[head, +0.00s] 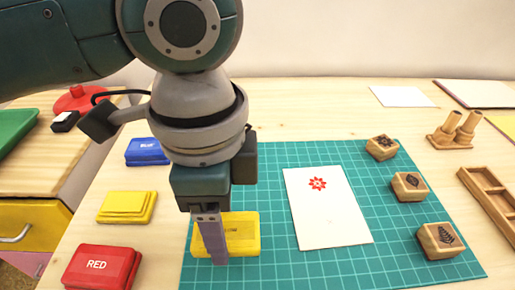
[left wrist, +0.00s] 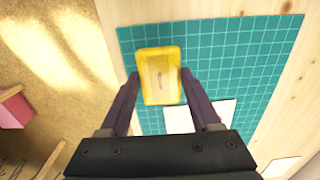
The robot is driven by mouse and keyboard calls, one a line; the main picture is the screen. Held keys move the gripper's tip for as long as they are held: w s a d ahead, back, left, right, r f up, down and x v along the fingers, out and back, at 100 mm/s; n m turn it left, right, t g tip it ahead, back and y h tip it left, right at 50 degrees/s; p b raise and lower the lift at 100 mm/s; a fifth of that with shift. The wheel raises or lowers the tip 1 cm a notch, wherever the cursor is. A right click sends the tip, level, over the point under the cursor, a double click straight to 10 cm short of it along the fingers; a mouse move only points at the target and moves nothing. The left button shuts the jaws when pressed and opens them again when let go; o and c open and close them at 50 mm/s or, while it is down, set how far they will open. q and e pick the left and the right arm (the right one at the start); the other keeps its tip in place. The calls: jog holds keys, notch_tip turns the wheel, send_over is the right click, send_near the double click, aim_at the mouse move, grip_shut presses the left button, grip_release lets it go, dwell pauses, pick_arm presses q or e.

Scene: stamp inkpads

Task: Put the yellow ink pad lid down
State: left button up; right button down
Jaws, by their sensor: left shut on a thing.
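The yellow ink pad lid (head: 245,240) is a flat yellow rectangle with a partly hidden label, at the left part of the green mat. My left gripper (head: 217,260) points down in front of it and hides its left part. In the left wrist view the lid (left wrist: 161,85) sits between the two purple fingers of the left gripper (left wrist: 162,76), which is shut on it. I cannot tell whether the lid touches the mat. The yellow ink pad (head: 127,207) rests on the table left of the mat, with no label showing. My right gripper is not in view.
The blue pad (head: 147,151) and red pad (head: 101,267) flank the yellow pad. The green mat (head: 285,265) bears a white card (head: 325,215) with a red print and wooden stamps (head: 410,186) at right. Bare mat lies between lid and card.

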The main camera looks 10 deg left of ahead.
pick_arm(q)
notch_tip(320, 180, down, 4)
jog(key=shift+f+b, duration=0.15)
jog(key=shift+b, duration=0.5)
jog(key=o, duration=1.3)
